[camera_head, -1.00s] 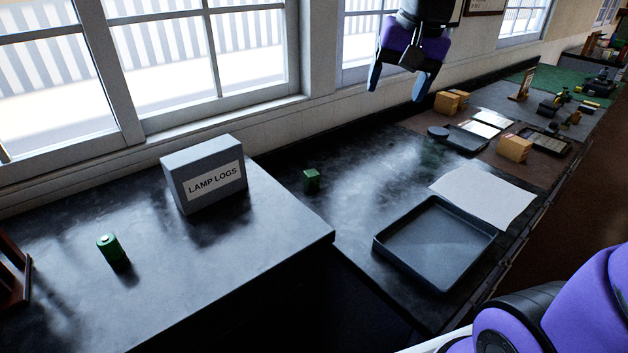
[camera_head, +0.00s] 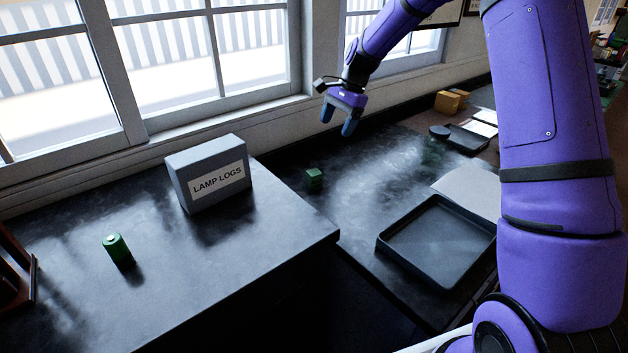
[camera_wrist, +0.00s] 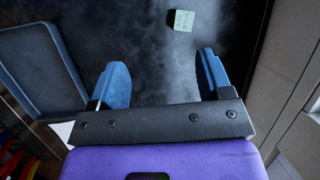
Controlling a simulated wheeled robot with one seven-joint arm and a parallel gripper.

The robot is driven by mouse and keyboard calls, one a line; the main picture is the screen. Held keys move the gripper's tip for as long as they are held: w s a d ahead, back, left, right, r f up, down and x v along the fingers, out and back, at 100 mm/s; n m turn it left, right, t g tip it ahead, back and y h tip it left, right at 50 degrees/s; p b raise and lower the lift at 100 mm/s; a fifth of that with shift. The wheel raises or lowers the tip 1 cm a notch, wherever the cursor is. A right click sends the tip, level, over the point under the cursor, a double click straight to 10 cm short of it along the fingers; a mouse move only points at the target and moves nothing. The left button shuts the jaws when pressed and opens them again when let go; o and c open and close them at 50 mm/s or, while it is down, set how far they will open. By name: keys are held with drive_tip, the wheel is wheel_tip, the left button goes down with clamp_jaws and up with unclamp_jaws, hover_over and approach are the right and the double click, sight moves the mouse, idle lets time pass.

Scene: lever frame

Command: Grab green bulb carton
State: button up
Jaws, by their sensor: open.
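The green bulb carton is a small green box (camera_head: 314,179) on the dark counter, just right of the grey LAMP LOGS box. It also shows in the wrist view (camera_wrist: 182,20), near the top and beyond the fingertips, with faint markings on its face. My gripper (camera_head: 339,122) hangs above the counter, above and a little right of the carton in the head view. Its two blue fingers (camera_wrist: 162,80) are apart with nothing between them. A green cylinder (camera_head: 118,249) stands on the nearer counter at the left.
The LAMP LOGS box (camera_head: 208,173) stands on the nearer counter. A dark tray (camera_head: 437,283) lies right of the carton, with a white sheet (camera_head: 468,189) behind it. The window wall (camera_head: 290,135) runs close behind the counter. The counter around the carton is clear.

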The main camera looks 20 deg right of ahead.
sight(318, 171)
drive_tip(key=w+f+m, duration=0.1)
drive_tip(key=w+f, duration=0.1)
drive_tip(key=f, duration=0.3)
drive_tip(key=w+a+f+m+y, duration=0.1)
drive_tip(key=f, duration=0.5)
drive_tip(key=w+a+f+m, duration=0.1)
drive_tip(key=w+f, duration=0.1)
drive_tip(key=f, duration=0.3)
drive_tip(key=shift+w+f+g+y, duration=0.3)
drive_tip(key=shift+g, duration=0.1)
drive_tip(key=shift+x, duration=2.7)
drive_tip(key=shift+w+a+r, duration=0.1)
drive_tip(key=shift+a, duration=0.1)
drive_tip(key=c, duration=1)
